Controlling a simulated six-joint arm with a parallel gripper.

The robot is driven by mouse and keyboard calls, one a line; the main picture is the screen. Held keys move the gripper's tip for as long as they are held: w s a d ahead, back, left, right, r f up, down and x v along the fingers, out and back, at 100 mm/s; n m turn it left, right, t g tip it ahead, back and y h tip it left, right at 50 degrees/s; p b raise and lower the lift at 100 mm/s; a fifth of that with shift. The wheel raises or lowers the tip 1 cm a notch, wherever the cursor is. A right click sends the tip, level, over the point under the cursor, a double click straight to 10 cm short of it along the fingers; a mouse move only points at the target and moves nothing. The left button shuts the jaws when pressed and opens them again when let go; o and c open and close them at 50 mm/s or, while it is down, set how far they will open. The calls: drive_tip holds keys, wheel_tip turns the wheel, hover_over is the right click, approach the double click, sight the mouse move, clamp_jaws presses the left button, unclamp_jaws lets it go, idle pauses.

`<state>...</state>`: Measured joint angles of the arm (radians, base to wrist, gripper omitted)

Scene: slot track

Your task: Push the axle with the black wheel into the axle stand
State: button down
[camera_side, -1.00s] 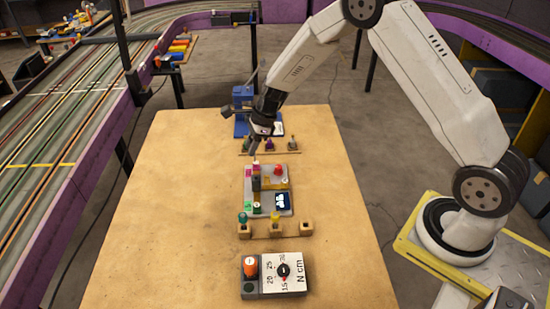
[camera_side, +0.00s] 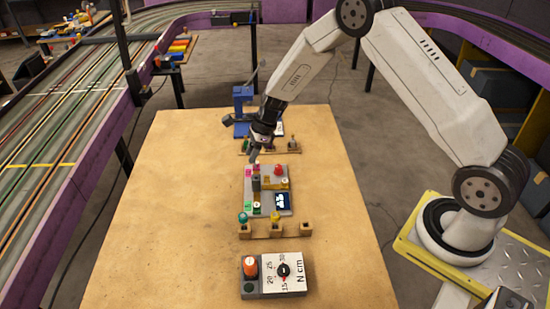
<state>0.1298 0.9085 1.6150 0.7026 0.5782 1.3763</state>
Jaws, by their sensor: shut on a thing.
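My gripper (camera_side: 253,157) points down over the back left part of a grey fixture plate (camera_side: 283,211) on the wooden table. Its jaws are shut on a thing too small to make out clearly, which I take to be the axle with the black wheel. A small dark upright block (camera_side: 256,183) stands on the left of the plate below my gripper, possibly the axle stand. A small reddish part (camera_side: 256,169) shows between the block and my gripper. I cannot tell whether it touches either one.
The plate also carries a red knob (camera_side: 278,170) and a dark display (camera_side: 283,200). A wooden rack (camera_side: 288,232) holds a green and a yellow-topped piece in front. A torque box (camera_side: 285,273) stands nearer. A blue device (camera_side: 242,104) is at the back. The table's sides are clear.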

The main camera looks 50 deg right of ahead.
sight(254, 178)
drive_tip(key=shift+f, duration=1.55)
drive_tip(key=shift+f, duration=2.55)
idle(1.0)
drive_tip(key=shift+c, duration=1.6)
unclamp_jaws()
drive_tip(key=shift+r, duration=0.15)
drive_tip(key=v, duration=0.7)
drive_tip(key=shift+d+r, duration=0.15)
drive_tip(key=shift+r, duration=0.05)
drive_tip(key=shift+s, duration=0.1)
